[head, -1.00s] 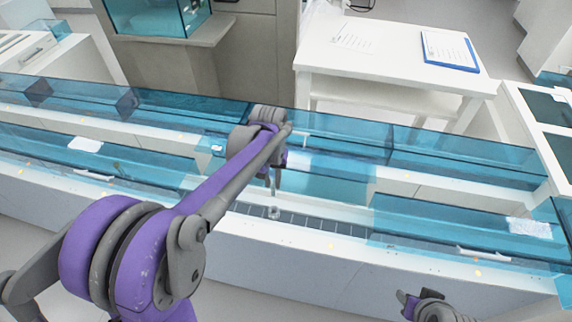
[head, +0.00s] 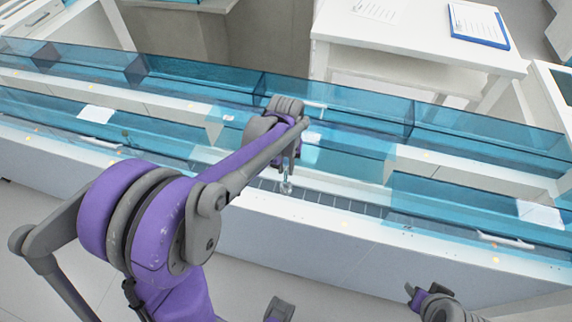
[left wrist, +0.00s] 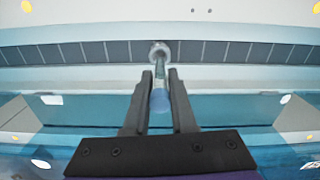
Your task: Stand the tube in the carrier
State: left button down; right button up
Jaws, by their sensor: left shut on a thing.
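My left gripper (left wrist: 160,78) is shut on the tube (left wrist: 159,101), which has a blue end between the fingers and a clear body pointing away. In the left wrist view the tube's far end meets a small round carrier (left wrist: 160,48) on the dark track. I cannot tell whether the tube's end is inside the carrier or only in line with it. In the head view the gripper (head: 290,165) points down over the track, and the carrier (head: 286,187) shows as a small pale round thing below.
The dark segmented track (head: 335,201) runs along the white bench (head: 330,240). Blue clear covers (head: 470,210) stand on both sides of the gap where my arm reaches in. A white table (head: 400,45) with a blue clipboard (head: 478,25) is behind.

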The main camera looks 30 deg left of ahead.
aim_at(286, 182)
pick_arm(q)
jog(key=shift+f, duration=0.5)
jog(key=shift+f+b, duration=0.5)
jog(key=shift+b, duration=0.15)
dwell(0.8)
jog(key=shift+f+b, duration=0.35)
jog(key=shift+f, duration=0.15)
jog(key=shift+f+b, duration=0.35)
jog(key=shift+f, duration=0.1)
dwell(0.4)
jog(key=c, duration=0.7)
grip_release()
jog(key=shift+o, duration=0.2)
jog(key=shift+r, duration=0.1)
notch_tip(286, 182, up, 11)
jog(key=shift+f+p, duration=0.15)
jog(key=shift+p, duration=0.45)
